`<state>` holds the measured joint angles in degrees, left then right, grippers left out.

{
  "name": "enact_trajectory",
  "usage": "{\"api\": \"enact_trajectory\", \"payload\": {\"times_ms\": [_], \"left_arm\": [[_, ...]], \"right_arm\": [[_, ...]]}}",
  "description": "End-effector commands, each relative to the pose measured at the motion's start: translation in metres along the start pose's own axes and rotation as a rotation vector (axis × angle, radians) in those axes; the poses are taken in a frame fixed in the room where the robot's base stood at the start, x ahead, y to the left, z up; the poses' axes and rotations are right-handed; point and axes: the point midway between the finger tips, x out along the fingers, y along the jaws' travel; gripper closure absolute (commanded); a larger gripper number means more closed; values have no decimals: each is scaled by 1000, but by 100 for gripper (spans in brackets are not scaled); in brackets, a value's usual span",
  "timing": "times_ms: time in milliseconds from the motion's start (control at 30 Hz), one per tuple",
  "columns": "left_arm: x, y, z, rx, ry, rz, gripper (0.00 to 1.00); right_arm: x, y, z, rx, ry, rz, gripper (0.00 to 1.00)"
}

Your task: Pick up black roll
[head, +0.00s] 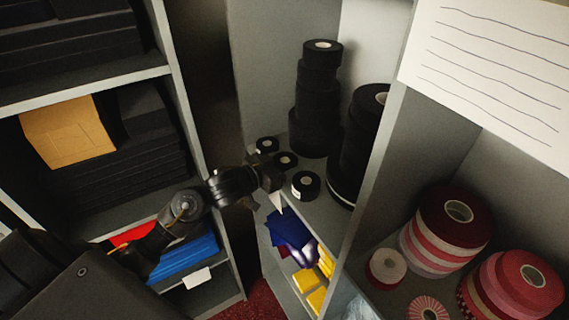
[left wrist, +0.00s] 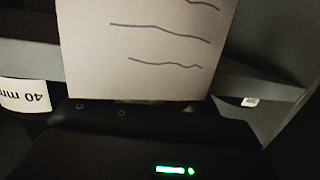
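Three small black rolls lie on the grey shelf in the head view: one at the back (head: 267,145), one in the middle (head: 285,160) and one at the front right (head: 306,184). Taller stacks of black rolls stand behind them (head: 318,100) and to their right (head: 362,140). My left gripper (head: 273,180) is at the shelf's front edge, just left of the front roll and close to the middle one. Its fingers are too dark to tell open from shut, or whether they touch a roll. The left wrist view shows no roll. My right gripper is out of view.
A grey divider (head: 372,170) separates the black rolls from red and pink rolls (head: 455,215) on the right. Blue and yellow items (head: 290,230) sit on the shelf below.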

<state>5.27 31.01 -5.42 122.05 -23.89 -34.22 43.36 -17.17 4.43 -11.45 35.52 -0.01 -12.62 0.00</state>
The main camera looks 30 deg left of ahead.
Motion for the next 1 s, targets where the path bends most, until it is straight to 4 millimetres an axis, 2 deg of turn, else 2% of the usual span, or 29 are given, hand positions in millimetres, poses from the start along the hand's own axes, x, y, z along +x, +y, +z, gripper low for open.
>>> {"api": "enact_trajectory", "payload": {"times_ms": [33, 133, 400, 567, 733, 1000], "left_arm": [[0, 0, 0, 0, -1, 0, 48], [0, 0, 0, 0, -1, 0, 61], [0, 0, -1, 0, 0, 0, 61], [-2, 0, -10, 3, 2, 1, 61], [-8, 0, -35, 6, 3, 0, 61], [-48, 34, -83, 7, 3, 2, 61]], "right_arm": [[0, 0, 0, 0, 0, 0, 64], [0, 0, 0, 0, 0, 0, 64], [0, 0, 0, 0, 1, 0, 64], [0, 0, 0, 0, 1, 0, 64], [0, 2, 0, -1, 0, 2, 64], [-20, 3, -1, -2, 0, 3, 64]]}}
